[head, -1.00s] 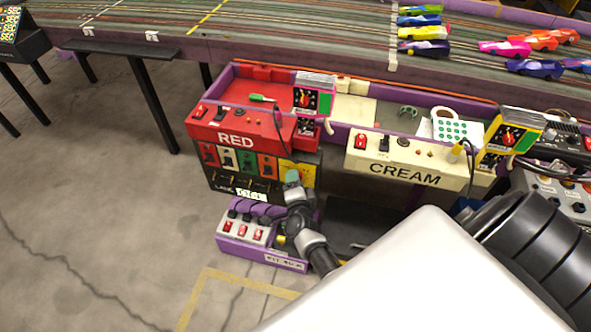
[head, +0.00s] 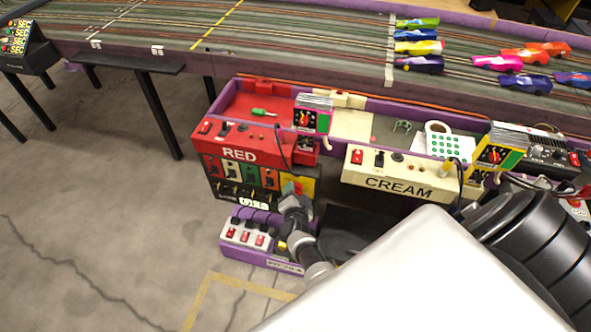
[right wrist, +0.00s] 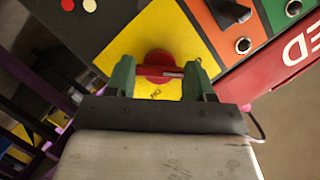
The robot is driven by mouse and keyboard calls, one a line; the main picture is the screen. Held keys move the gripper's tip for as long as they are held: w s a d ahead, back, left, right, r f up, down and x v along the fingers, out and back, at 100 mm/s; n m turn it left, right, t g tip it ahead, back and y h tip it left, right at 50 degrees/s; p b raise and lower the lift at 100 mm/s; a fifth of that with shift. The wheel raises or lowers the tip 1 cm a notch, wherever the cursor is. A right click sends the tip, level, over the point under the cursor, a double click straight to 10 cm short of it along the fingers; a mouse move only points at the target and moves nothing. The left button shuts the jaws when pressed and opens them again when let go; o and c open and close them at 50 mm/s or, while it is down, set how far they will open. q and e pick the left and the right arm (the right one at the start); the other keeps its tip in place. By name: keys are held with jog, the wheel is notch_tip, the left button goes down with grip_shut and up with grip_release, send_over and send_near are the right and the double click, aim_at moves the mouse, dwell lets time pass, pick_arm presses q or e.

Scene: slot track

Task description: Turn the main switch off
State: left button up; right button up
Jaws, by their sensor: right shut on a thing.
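The main switch is a round red knob with a bar handle (right wrist: 158,56), mounted on a yellow plate (right wrist: 135,35) in the right wrist view. My right gripper (right wrist: 158,80) has its two green fingers at either end of the red handle and is shut on it. The handle lies roughly level across that view. My left gripper is not in view.
A purple power strip box with red switches (head: 246,238) sits low beside my right gripper. The CREAM box (head: 395,175) stands to the right. The slot track (head: 300,60) with several toy cars runs behind. Bare floor (head: 110,220) lies at left.

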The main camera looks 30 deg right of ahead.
jog(key=shift+a+f, duration=0.1)
dwell(0.3)
jog(key=o, duration=0.9)
jog(key=shift+o, duration=0.2)
